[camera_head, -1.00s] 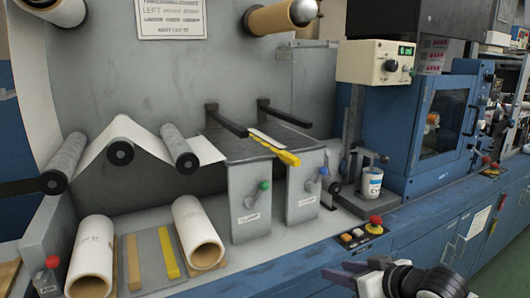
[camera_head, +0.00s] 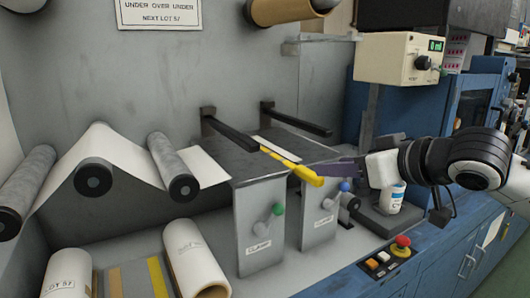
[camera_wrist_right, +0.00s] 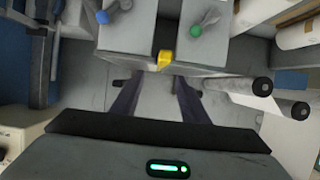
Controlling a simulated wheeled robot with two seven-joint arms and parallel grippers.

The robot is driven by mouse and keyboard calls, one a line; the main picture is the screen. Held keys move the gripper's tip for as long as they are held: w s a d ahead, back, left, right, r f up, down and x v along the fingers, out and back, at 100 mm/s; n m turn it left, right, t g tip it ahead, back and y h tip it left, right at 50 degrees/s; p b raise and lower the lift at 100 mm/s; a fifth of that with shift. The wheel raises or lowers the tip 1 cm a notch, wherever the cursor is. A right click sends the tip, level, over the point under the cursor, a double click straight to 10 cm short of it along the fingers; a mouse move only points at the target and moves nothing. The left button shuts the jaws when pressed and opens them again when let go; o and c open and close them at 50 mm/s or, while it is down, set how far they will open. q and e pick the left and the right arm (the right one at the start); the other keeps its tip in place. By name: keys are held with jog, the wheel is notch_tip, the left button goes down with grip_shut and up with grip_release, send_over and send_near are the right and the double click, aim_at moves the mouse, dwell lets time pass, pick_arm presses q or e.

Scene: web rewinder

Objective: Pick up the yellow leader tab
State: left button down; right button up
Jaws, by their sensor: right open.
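The yellow leader tab (camera_head: 304,174) sticks out past the front edge of the dark splice table (camera_head: 240,150), beside a white strip (camera_head: 279,146). My right gripper (camera_head: 312,168) comes in from the right, with its purple-grey fingers close to the tab's outer end. In the right wrist view the gripper (camera_wrist_right: 160,78) is open, and the tab (camera_wrist_right: 165,60) shows just beyond the fingertips, roughly between them. Nothing is visibly held. Whether a finger touches the tab cannot be told. My left gripper is not in view.
Two dark bars (camera_head: 297,118) jut out above the table. Clamp levers with green (camera_head: 278,209) and blue (camera_head: 345,186) knobs sit below it. A white can (camera_head: 391,198) stands under my right arm. A red button (camera_head: 402,242) is on the front ledge.

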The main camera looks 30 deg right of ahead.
aim_at(309, 171)
jog(key=shift+f+p+x, duration=0.2)
jog(key=shift+x, duration=1.1)
jog(key=shift+f+p+x, duration=0.15)
jog(key=shift+f+x, duration=0.05)
jog(key=shift+x, duration=1.15)
jog(key=shift+a+b+x, duration=0.25)
jog(key=shift+b+x, duration=0.1)
jog(key=shift+x, duration=0.8)
jog(key=shift+w+a+f, duration=0.1)
jog(key=shift+w+f, duration=0.1)
jog(key=shift+w, duration=0.3)
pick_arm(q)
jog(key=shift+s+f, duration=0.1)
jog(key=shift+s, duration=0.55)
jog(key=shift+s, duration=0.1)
pick_arm(e)
grip_shut()
